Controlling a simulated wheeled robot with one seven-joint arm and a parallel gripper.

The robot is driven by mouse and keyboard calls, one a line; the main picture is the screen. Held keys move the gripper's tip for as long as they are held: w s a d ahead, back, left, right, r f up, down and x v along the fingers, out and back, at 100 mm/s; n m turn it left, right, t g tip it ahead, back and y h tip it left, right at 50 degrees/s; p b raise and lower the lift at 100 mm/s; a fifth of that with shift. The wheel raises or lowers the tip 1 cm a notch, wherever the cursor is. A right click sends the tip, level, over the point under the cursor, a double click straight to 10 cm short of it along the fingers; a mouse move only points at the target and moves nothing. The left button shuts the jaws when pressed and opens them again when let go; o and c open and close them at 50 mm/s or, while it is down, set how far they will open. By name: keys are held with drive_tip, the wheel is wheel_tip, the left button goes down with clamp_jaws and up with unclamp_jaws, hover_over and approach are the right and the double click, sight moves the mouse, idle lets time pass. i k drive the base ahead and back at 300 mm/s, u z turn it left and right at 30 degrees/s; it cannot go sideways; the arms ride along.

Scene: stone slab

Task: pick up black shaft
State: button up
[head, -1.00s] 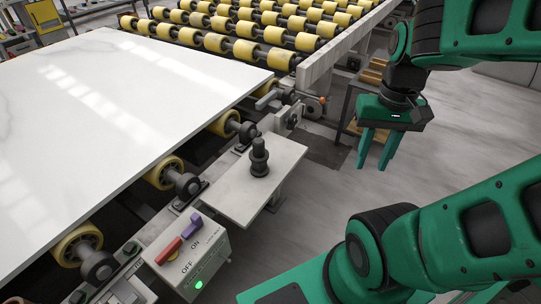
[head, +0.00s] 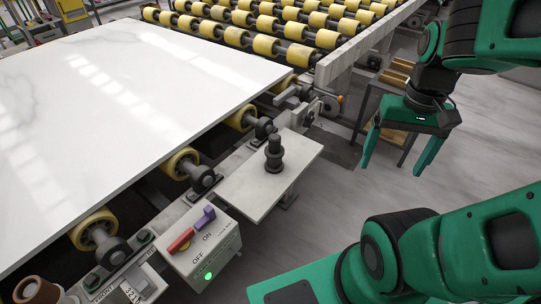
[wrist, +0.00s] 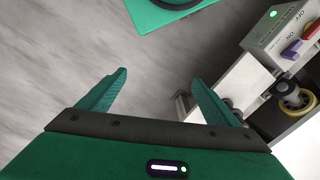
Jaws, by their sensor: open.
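The black shaft (head: 274,154) stands upright on a small light-grey shelf (head: 247,193) beside the roller conveyor in the head view. It is a short stepped cylinder with a wider collar around its lower part. My gripper (head: 394,172) is open and empty, to the right of the shaft and well apart from it, with green fingers pointing down. In the wrist view, my gripper (wrist: 160,82) has its fingers spread with grey floor between them. I do not make out the shaft in the wrist view.
A large white slab (head: 120,90) lies on yellow rollers to the left. A control box (head: 203,250) with red and purple switches and a green light sits in front of the shelf. It also shows in the wrist view (wrist: 272,38). A beam (head: 365,45) runs behind.

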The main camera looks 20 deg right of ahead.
sight(274, 151)
drive_tip(key=z, duration=1.8)
drive_tip(key=k, duration=1.65)
drive_tip(key=u, duration=1.1)
drive_tip(key=i, duration=1)
